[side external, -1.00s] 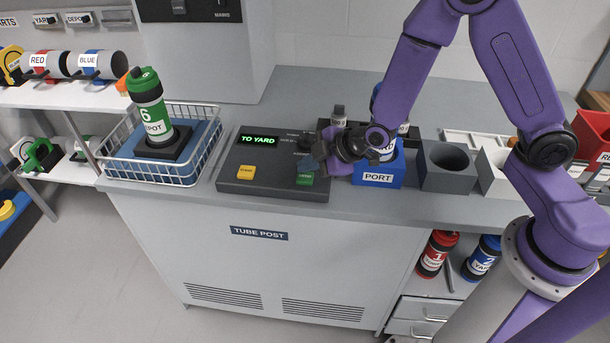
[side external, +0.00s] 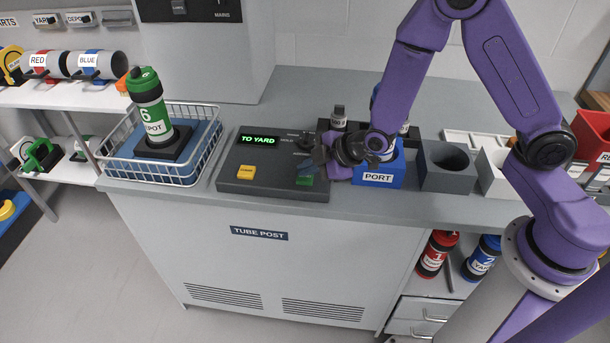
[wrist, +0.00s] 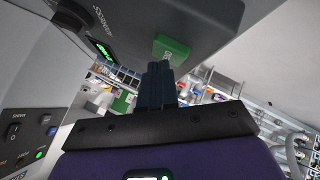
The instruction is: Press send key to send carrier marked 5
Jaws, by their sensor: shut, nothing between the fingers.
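The dark control panel (side external: 272,187) on the counter has a lit display (side external: 260,140) reading "TO YARD", a yellow key (side external: 245,172) and a green key (side external: 305,182) near its front right. My gripper (side external: 309,168) is shut and empty, low over the green key. In the wrist view its fingertips (wrist: 159,68) overlap the near edge of the green key (wrist: 172,48); I cannot tell whether they touch it. A carrier stands in the blue block marked "PORT" (side external: 378,178), mostly hidden behind my gripper, and its number is not readable.
A wire basket (side external: 150,178) with a green carrier marked 6 (side external: 150,110) stands left of the panel. Grey holders (side external: 446,180) stand right of the port block. Red and blue carriers (side external: 436,255) sit on the shelf below. The counter behind the panel is partly clear.

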